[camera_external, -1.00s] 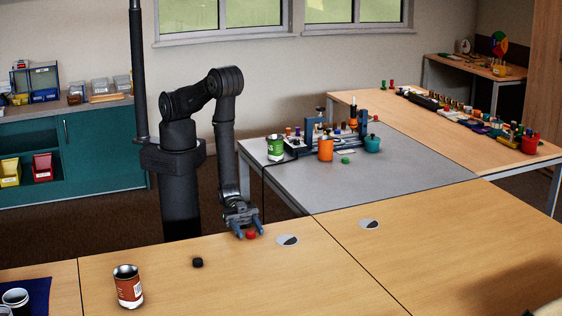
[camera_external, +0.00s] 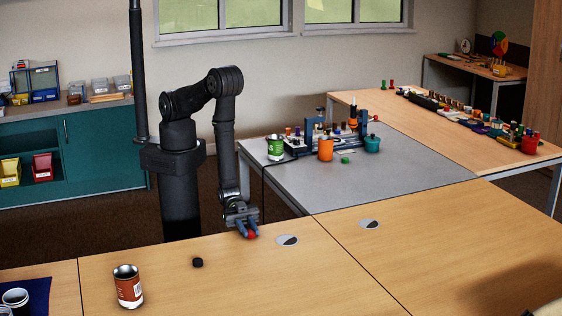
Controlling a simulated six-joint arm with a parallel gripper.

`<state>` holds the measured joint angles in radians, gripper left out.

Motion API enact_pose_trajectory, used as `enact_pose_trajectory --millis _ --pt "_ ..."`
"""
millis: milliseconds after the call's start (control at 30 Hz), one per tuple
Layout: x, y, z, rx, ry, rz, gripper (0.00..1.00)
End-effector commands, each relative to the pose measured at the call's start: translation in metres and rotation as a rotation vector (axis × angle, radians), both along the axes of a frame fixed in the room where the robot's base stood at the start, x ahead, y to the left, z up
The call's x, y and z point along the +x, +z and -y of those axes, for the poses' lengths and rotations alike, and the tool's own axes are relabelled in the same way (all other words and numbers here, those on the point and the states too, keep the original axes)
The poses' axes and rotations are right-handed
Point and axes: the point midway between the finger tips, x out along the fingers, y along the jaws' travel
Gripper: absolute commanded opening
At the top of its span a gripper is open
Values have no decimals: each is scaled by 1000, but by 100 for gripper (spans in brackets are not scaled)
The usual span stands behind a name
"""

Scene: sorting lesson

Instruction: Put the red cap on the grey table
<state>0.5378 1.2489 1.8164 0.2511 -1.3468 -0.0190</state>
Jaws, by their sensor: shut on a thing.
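The red cap (camera_external: 251,235) is between the fingers of my gripper (camera_external: 248,230), at the back edge area of the near wooden table. My gripper points down and is shut on the cap. The cap is at or just above the wooden surface; I cannot tell whether it still touches. The grey table (camera_external: 400,178) stands behind and to the right of my gripper, with a wide bare area at its front.
A black cap (camera_external: 198,262) and a brown-red can (camera_external: 128,287) stand on the wooden table (camera_external: 220,290). A round grey-white disc (camera_external: 287,240) lies right of my gripper. On the grey table are a green can (camera_external: 275,148), an orange cup (camera_external: 325,149), a teal pot (camera_external: 372,144) and a small green cap (camera_external: 345,160).

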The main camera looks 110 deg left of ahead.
Motion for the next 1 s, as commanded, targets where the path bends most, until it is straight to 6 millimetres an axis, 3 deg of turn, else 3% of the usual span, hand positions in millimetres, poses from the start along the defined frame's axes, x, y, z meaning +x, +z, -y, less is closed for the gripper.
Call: enact_pose_trajectory --millis 233,433,800,1000 --pt "0 15 0 -1 0 2 0" --pt "0 41 0 -1 0 3 0" --pt "-74 88 35 -2 -5 1 0" --pt "-97 103 45 0 -3 0 0"
